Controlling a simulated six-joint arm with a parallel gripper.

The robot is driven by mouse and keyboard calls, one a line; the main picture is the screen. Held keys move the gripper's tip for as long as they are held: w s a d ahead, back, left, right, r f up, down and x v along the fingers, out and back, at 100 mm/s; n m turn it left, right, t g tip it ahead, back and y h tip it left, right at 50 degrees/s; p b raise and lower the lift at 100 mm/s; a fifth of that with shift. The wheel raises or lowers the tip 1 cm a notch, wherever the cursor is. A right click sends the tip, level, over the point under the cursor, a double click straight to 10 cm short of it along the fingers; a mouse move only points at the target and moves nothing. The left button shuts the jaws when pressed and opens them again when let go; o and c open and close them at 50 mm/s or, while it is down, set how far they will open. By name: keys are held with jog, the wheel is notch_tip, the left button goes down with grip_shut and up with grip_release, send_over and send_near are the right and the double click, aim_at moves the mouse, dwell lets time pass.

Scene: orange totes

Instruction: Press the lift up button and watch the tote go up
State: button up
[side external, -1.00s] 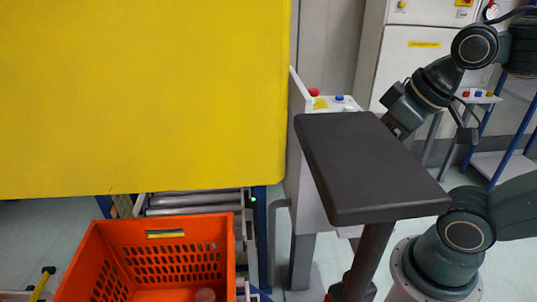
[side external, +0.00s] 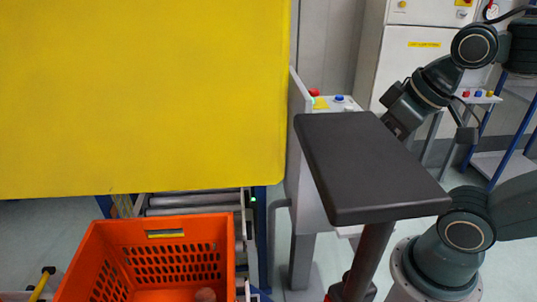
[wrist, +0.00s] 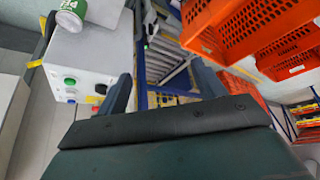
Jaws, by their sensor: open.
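An orange tote (side external: 165,233) with slotted walls stands at lower left in the side external view, at the end of a roller conveyor (side external: 195,201). A small reddish round item lies in it. My gripper (wrist: 165,85) is open and empty, apart from the buttons. The black plate partly hides it in the side view.
A large yellow panel (side external: 140,95) fills the upper left. A black flat plate (side external: 370,165) on a post stands in front of my gripper. In the wrist view a green and white can (wrist: 72,14) sits atop the box, and orange totes (wrist: 235,28) are at upper right.

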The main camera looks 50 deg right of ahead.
grip_shut()
dwell(1.5)
